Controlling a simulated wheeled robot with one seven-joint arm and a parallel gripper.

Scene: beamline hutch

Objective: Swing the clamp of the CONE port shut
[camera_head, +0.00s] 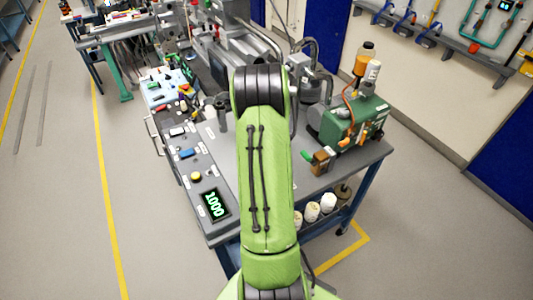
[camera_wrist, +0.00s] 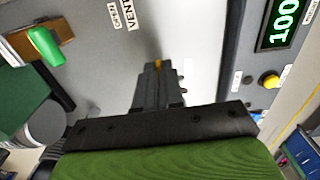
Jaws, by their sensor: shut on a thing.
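In the wrist view my gripper (camera_wrist: 157,68) has its dark fingers close together, pointing at the grey bench top. A small yellow-brown part (camera_wrist: 160,65) shows at the fingertips, and the fingers are shut on it. Most of it is hidden, so I cannot tell whether it belongs to the clamp. The CONE port and its clamp cannot be made out in either view, and I read no CONE label. In the head view my green arm covers the middle of the bench and hides my gripper.
The control panel has a lit 1000 display (camera_head: 215,205) and a yellow button (camera_head: 195,177). A green pump unit (camera_head: 352,125) stands on the bench's right side. A brown block (camera_head: 322,160) with a green lever sits near it. Grey metal equipment (camera_head: 235,50) stands behind. Floor at left is clear.

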